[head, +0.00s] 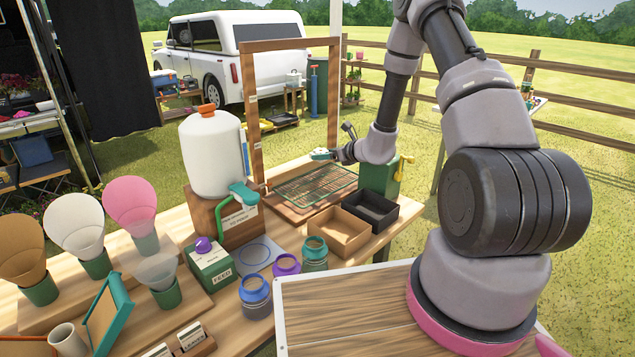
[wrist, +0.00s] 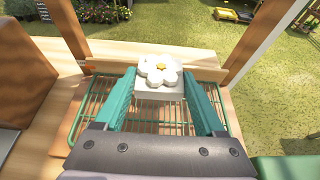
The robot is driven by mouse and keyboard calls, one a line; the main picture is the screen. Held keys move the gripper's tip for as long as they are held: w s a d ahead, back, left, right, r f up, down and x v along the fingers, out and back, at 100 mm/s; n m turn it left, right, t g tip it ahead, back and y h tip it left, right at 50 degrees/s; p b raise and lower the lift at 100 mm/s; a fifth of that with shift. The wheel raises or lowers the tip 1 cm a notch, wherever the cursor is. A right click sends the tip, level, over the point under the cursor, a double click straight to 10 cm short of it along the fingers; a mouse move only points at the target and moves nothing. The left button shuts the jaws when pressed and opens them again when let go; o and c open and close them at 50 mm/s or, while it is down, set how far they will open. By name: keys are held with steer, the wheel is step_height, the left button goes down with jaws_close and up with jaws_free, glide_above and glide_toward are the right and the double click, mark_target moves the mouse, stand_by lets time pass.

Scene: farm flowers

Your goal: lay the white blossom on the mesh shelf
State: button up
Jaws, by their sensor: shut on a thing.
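In the head view my gripper (head: 323,154) reaches in from the right and holds the blossom above the mesh shelf. The mesh shelf (head: 312,184) is a green-edged wire rack on a wooden base. It also shows beneath and around the fingers in the wrist view (wrist: 88,112). The gap between blossom and mesh is hard to judge.
A wooden frame (head: 249,110) stands upright around the shelf. A white jug with an orange cap (head: 210,155) stands left of it. Brown (head: 340,229) and black (head: 370,208) open boxes sit in front, and a green box (head: 378,178) stands to the right.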

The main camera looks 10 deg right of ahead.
glide_above(325, 185)
step_height(325, 185, down, 5)
steer(key=shift+a+r, duration=0.1)
steer(key=shift+f, duration=2.35)
steer(key=shift+f, duration=0.1)
steer(key=o, duration=1.3)
